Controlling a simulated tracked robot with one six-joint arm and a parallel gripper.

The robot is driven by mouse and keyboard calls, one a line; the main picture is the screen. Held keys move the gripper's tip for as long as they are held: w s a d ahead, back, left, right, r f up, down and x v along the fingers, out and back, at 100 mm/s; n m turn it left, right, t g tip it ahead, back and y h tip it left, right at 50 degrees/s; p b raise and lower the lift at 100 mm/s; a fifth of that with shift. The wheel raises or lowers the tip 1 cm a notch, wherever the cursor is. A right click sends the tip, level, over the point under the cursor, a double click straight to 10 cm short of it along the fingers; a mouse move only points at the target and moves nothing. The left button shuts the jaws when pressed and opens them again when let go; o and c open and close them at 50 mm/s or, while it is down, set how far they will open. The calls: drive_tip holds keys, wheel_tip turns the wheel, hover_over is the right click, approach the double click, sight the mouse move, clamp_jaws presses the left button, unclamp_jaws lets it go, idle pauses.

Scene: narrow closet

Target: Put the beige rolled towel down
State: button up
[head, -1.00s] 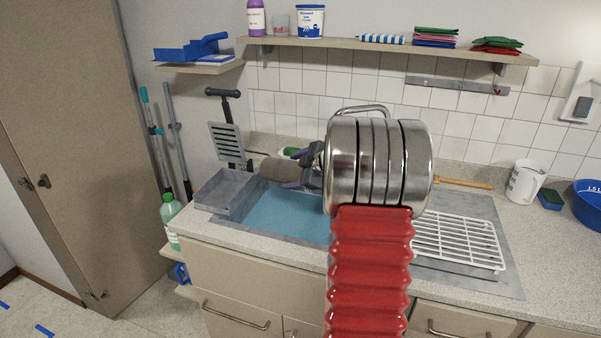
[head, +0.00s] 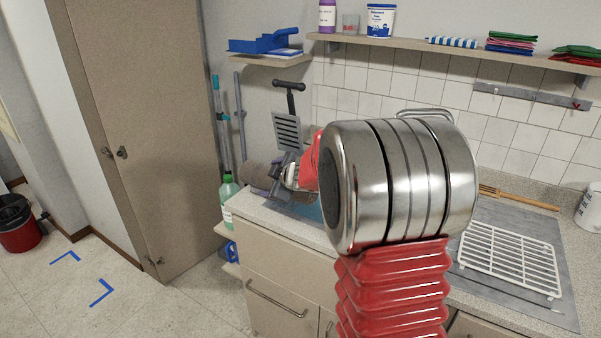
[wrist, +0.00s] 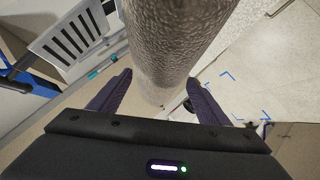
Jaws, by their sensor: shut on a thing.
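The beige rolled towel (head: 256,174) shows grey-brown in the head view, held near the left end of the counter and in front of the tall brown door. My gripper (head: 275,177) is shut on it. In the wrist view the towel (wrist: 172,42) runs up from between the two purple fingers of my gripper (wrist: 160,82), with floor visible to its right. My own arm hides much of the gripper's surroundings and most of the sink in the head view.
A green bottle (head: 228,192) stands at the counter's left end. A slotted grey tool (head: 287,132) rises behind the gripper. A white rack (head: 508,258) lies on the right of the counter. The floor has blue corner marks (head: 102,291) and a red bin (head: 17,224); floor between is clear.

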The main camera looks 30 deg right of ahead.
drive_tip(key=s+a+f, duration=0.3)
drive_tip(key=a, duration=0.7)
drive_tip(key=s+a+f, duration=0.3)
drive_tip(key=a+f, duration=0.1)
drive_tip(key=a, duration=0.6)
drive_tip(key=shift+s+f, duration=0.25)
drive_tip(key=shift+s, duration=0.05)
drive_tip(key=shift+a, duration=0.1)
